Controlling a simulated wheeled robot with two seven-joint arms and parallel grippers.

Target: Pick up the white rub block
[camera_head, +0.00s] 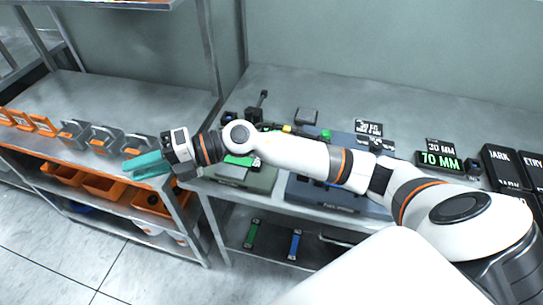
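My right arm reaches from the lower right across the bench to the left. Its gripper (140,165), with teal fingers, is over the front edge of the left shelf unit, beside the grey bins. The fingers lie close to each other, and I cannot tell whether they are open or shut. No block shows between them. I cannot make out a white rub block anywhere in this view; the arm and gripper hide part of the shelf and bench. My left gripper is not in view.
Grey bins (74,134) and orange bins (18,119) stand on the left shelf unit, with more orange bins below. The metal bench (400,112) holds a green-topped device, a 70 MM display (441,161) and dark labelled boxes (505,168). The left shelf's back is clear.

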